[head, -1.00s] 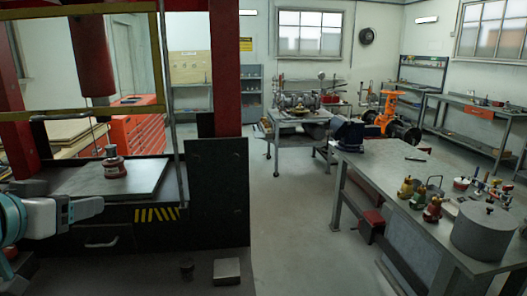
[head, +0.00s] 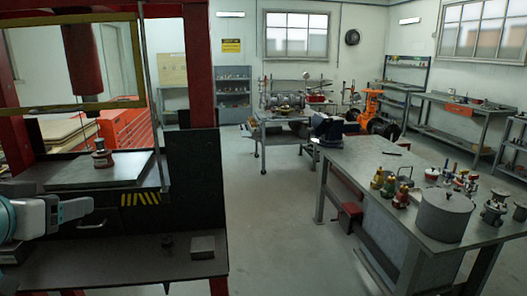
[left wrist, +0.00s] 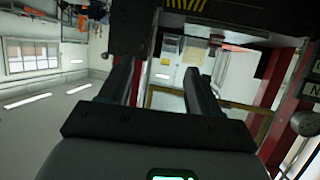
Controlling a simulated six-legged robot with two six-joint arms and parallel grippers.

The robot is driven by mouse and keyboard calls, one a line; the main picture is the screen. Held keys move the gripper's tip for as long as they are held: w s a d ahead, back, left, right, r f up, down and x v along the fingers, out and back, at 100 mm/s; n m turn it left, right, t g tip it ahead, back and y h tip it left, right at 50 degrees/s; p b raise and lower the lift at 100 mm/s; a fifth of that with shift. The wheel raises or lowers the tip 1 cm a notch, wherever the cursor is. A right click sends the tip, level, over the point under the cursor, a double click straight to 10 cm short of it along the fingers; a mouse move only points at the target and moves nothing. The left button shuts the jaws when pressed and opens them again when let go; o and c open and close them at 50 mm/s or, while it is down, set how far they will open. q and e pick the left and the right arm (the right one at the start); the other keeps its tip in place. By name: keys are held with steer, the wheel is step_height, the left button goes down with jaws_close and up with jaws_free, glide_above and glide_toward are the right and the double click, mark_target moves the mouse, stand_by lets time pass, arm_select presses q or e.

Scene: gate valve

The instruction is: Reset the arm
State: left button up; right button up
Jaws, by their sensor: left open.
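My left arm enters at the left edge of the head view, with its white and teal wrist (head: 35,218) low beside the press table. In the left wrist view my left gripper (left wrist: 160,80) shows two dark fingers spread apart with nothing between them. My right gripper is not in view.
A red press frame (head: 198,70) and dark panel (head: 196,185) stand beside my left arm. A workbench (head: 345,165) at right holds a grey pot (head: 444,213) and small coloured valves. A large orange valve (head: 372,105) stands farther back. Open floor (head: 265,215) lies between.

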arm_select(q)
steer(key=w+d+f+g+h, duration=0.15)
steer(key=d+f, duration=0.25)
steer(key=f, duration=0.8)
steer(key=w+d+f+g, duration=0.2)
steer(key=d+f+g, duration=0.15)
steer(key=f, duration=0.85)
steer(key=w+d+f+g+h, duration=0.15)
steer(key=d+f, duration=0.25)
steer(key=f, duration=0.7)
steer(key=s+d+f+g, duration=0.1)
steer(key=s+d+f, duration=0.15)
steer(key=f, duration=0.25)
steer(key=s+d+f+n+g, duration=0.1)
steer(key=s+d+f, duration=0.1)
steer(key=s+f, duration=0.3)
steer(key=s+d+f+g, duration=0.1)
steer(key=s+d+f, duration=0.1)
steer(key=f, duration=0.4)
steer(key=s+d+f+g, duration=0.2)
steer(key=s+d+f, duration=0.1)
steer(key=s, duration=0.4)
steer(key=s+d+f+n+g+h, duration=0.1)
steer(key=s+d+f, duration=0.1)
steer(key=s+f, duration=0.3)
steer(key=shift+s+d+f+g, duration=0.25)
steer(key=shift+s+d+g, duration=0.15)
steer(key=shift+s, duration=0.55)
steer(key=c, duration=0.4)
steer(key=shift+a, duration=0.1)
